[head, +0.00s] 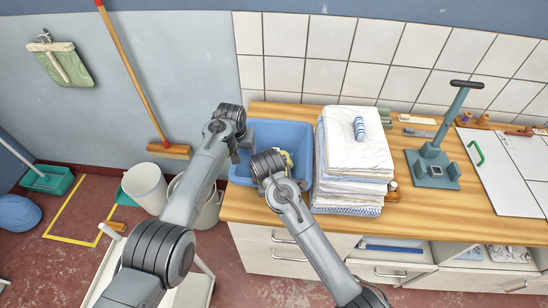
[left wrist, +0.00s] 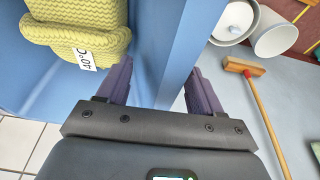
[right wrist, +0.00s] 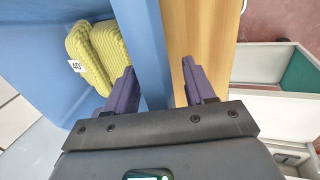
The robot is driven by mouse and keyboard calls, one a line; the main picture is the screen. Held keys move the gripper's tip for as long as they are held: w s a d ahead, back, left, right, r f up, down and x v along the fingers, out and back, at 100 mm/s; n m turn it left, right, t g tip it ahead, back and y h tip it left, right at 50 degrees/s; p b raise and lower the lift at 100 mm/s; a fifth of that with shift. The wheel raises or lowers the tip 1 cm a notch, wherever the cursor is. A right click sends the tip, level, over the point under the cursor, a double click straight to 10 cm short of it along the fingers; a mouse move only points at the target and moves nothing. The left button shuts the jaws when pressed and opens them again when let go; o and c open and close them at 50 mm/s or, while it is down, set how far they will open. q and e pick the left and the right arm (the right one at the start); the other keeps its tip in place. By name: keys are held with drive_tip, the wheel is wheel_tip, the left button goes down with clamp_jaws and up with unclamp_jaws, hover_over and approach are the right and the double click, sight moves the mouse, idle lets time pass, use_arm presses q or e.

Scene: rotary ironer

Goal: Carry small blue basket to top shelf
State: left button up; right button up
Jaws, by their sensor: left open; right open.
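The small blue basket (head: 280,133) stands at the left end of the wooden counter. Folded yellow-green knit cloth (left wrist: 80,35) with a 40°C tag lies inside it. My left gripper (head: 241,146) is open at the basket's left side. In the left wrist view its fingers straddle a basket wall (left wrist: 172,50), one inside and one outside. My right gripper (right wrist: 158,72) is open, with its fingers on either side of another basket wall (right wrist: 146,40) beside the counter wood. In the head view my right wrist hides its fingers and part of the basket.
A tall stack of folded white linen (head: 352,165) stands close to the basket's right. A grey-green press stand (head: 434,165) is further right. White buckets (head: 145,185) and a broom (head: 135,80) are at the left. Drawers below the counter are partly open. No top shelf shows.

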use_arm(q)
drive_tip(key=shift+c, duration=0.2)
drive_tip(key=c, duration=1)
use_arm(e)
drive_tip(key=c, duration=1)
use_arm(q)
drive_tip(key=shift+c, duration=0.8)
use_arm(e)
clamp_jaws()
drive_tip(key=shift+r, duration=0.1)
use_arm(q)
drive_tip(key=shift+r, duration=0.2)
use_arm(e)
drive_tip(key=shift+r, duration=0.15)
